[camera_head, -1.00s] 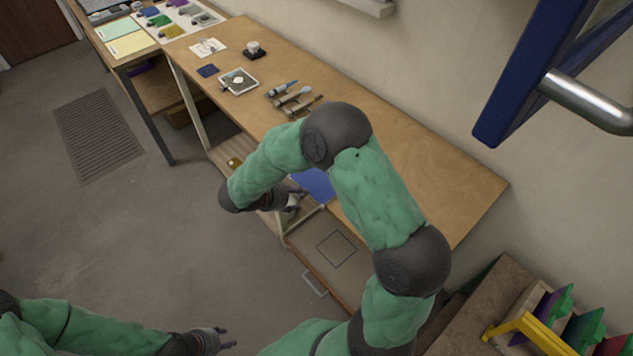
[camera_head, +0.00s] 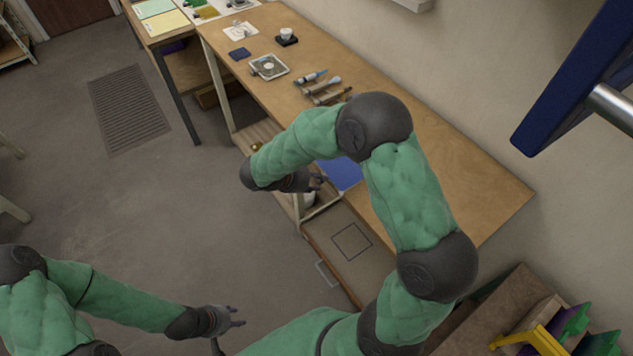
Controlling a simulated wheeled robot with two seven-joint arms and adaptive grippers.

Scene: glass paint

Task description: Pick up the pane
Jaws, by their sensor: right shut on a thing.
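The flat blue pane (camera_head: 343,174) shows at the front edge of the wooden workbench, partly hidden behind my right arm. My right gripper (camera_head: 317,181) is at the pane's left edge, shut on it. The fingertips are small and partly hidden, so the exact grip is hard to see. I cannot tell whether the pane touches the bench top. My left gripper (camera_head: 238,318) is open and empty over the floor at the lower left, well apart from the bench.
An open drawer with a dark square outline (camera_head: 352,241) lies below the pane. Several hand tools (camera_head: 322,86), a small framed piece (camera_head: 269,66) and a cup on a black base (camera_head: 287,36) are on the workbench (camera_head: 470,175). A rack with coloured panes stands lower right.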

